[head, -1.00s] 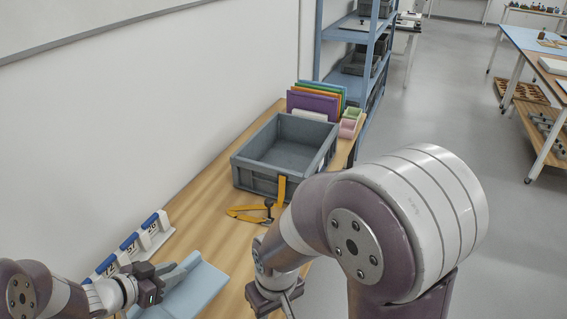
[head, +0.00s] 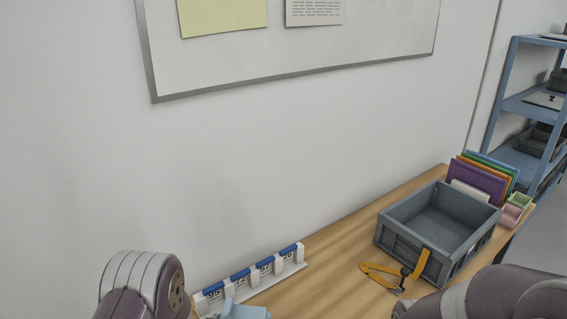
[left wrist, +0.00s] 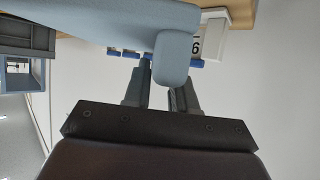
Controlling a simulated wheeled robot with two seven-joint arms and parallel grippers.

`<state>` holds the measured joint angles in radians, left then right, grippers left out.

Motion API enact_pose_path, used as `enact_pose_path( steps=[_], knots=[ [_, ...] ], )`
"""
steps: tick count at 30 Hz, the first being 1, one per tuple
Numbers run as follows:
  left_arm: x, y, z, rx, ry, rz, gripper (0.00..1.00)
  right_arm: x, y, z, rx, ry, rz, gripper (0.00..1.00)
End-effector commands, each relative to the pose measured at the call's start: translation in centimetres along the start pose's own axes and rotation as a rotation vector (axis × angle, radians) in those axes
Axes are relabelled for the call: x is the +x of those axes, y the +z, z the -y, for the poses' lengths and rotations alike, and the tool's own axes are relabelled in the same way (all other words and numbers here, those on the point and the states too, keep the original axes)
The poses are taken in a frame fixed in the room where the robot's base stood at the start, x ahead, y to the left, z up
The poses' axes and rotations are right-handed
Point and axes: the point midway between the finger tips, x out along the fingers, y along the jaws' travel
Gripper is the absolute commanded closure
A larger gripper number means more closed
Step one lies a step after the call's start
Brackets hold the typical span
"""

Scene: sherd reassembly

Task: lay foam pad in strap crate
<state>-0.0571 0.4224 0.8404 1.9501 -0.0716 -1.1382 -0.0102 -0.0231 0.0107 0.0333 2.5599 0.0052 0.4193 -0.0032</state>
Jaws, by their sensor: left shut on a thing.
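The light blue foam pad (left wrist: 125,15) is pinched at its edge between the fingers of my left gripper (left wrist: 163,72) in the left wrist view. In the head view only a small light blue part (head: 245,311) shows at the bottom edge, left of centre. The grey crate (head: 404,250) stands open on the bench at the right, and its visible inside looks empty. An orange strap (head: 421,264) lies against its front wall. Part of a grey crate (left wrist: 25,40) shows at the upper left of the left wrist view.
A white rack (head: 297,260) with blue-topped number tags stands along the wall. An orange tool with a dark knob (head: 383,270) lies before the crate. Coloured upright panels (head: 480,180) and small pink and green boxes (head: 511,214) stand behind it. Bench between rack and crate is clear.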

Motion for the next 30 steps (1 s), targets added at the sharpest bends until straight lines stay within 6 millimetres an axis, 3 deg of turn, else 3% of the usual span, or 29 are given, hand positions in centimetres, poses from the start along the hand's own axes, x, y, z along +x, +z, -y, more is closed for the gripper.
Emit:
enact_pose_path(
  steps=[3,7,15,17,20,23,30],
  knots=[
    [-1.9,1.9,2.3,-0.048,-0.088,0.003,1.0,-1.2,-0.1,0.0,0.0,0.0,0.0,0.57],
    [-3.1,2.8,3.1,-0.064,-0.114,-0.002,1.0,-1.9,-0.2,0.0,0.0,0.0,0.0,0.57],
    [-2.3,3.3,2.7,-0.06,-0.104,-0.005,1.0,-0.8,-0.1,0.0,0.0,0.0,0.0,0.57],
    [-1.6,2.4,2.3,-0.053,-0.09,-0.009,1.0,-0.4,0.0,0.0,0.0,0.0,0.0,0.57],
    [0.0,0.5,0.6,-0.016,-0.023,-0.011,1.0,0.4,0.1,0.0,0.0,0.0,0.0,0.57],
    [1.7,-1.7,-2.6,0.05,0.096,-0.013,1.0,1.2,0.2,0.0,0.0,0.0,0.0,0.57],
    [3.4,-6.6,-12.3,0.273,0.495,-0.011,1.0,3.1,0.4,0.0,0.0,0.0,0.0,0.57]
  ],
)
